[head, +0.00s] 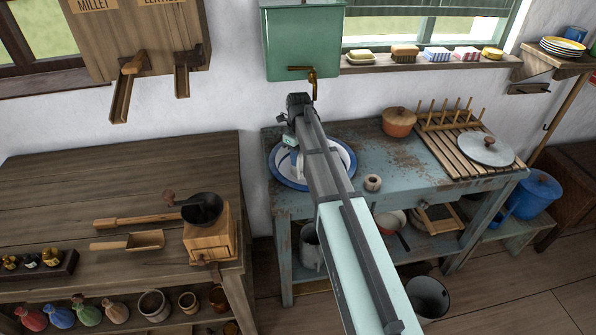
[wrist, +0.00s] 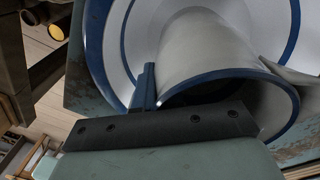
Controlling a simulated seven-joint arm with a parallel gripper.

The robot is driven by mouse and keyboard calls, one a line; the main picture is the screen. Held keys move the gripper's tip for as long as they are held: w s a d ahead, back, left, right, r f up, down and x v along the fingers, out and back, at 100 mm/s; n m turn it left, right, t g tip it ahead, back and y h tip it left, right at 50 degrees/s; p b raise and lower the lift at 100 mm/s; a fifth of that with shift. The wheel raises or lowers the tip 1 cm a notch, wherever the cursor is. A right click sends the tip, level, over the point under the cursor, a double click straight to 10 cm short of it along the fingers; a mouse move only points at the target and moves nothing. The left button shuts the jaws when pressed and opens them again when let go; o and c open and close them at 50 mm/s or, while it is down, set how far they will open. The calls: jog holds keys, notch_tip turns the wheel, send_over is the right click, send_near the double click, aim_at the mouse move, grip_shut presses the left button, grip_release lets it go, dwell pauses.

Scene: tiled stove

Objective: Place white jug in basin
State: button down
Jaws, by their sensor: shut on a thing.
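The white jug (wrist: 208,50) with a blue rim fills the middle of the wrist view, its mouth towards the camera. My gripper (wrist: 205,78) is shut on it, with a finger showing on its left side. Behind the jug is the white basin (wrist: 113,50) with blue bands. In the head view the basin (head: 346,158) stands on the left of the blue worn table, and my gripper (head: 291,143) is over its left part. My arm hides most of the jug there. I cannot tell whether the jug touches the basin's bottom.
A green water tank (head: 300,40) with a tap hangs above the basin. A wooden bench with a coffee grinder (head: 210,232) is at left.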

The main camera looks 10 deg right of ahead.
jog(key=shift+f, duration=2.35)
jog(key=shift+f, duration=0.1)
jog(key=c, duration=1.3)
grip_release()
jog(key=shift+o, duration=0.2)
notch_tip(320, 180, up, 12)
jog(key=shift+w+d, duration=0.25)
jog(key=shift+w, duration=0.2)
